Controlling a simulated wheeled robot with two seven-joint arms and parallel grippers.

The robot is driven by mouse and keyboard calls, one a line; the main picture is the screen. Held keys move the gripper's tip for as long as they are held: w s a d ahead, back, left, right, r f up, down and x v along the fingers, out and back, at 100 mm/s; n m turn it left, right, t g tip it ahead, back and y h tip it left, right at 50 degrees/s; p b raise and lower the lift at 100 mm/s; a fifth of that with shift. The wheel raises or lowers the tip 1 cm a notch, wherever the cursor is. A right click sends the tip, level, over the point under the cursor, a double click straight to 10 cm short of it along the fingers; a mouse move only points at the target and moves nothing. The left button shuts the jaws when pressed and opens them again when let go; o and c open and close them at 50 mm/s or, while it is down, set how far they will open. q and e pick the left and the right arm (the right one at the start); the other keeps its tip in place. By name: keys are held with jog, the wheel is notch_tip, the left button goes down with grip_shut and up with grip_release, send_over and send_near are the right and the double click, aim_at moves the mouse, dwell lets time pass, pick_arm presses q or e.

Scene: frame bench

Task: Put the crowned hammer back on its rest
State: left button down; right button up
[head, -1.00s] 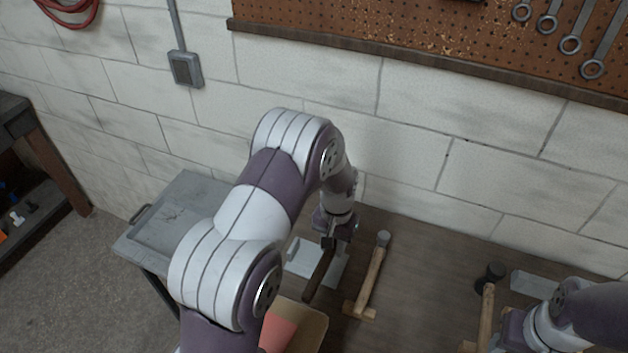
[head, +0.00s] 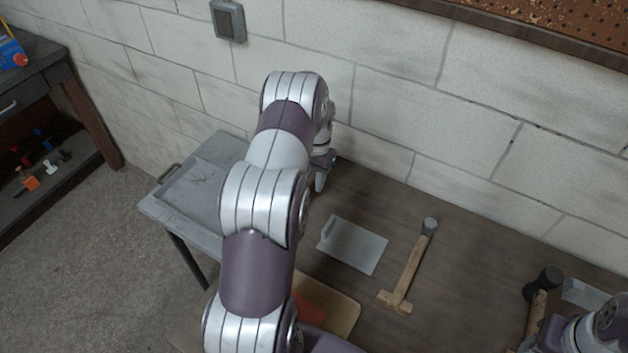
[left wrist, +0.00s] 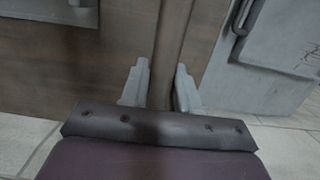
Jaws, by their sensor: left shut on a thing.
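My left gripper (left wrist: 162,88) is shut on a brown handle (left wrist: 172,40), which runs between its fingers in the left wrist view. In the head view this gripper (head: 321,180) is partly behind my own arm, near the wall and right of the grey tray. The head of the held tool is hidden, so I cannot tell whether it is crowned. A pale grey plate with a raised lip (head: 352,246) lies bare on the bench. A grey-headed piece with a wooden handle and crosspiece (head: 413,265) lies right of it. A dark-headed hammer (head: 544,284) is at the right, by my right arm.
A grey metal tray (head: 205,185) stands left of the bench. A second pale plate (head: 583,293) lies at the right. A tan-edged board with a red area (head: 330,308) lies at the front. The block wall (head: 420,130) closes the back.

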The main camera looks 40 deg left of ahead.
pick_arm(q)
jog(key=shift+d+f, duration=0.1)
jog(key=shift+f, duration=0.8)
jog(key=shift+w+f, duration=0.1)
jog(key=shift+f, duration=0.15)
jog(key=c, duration=0.8)
grip_release()
jog(key=shift+c, duration=0.2)
jog(key=shift+r, duration=0.15)
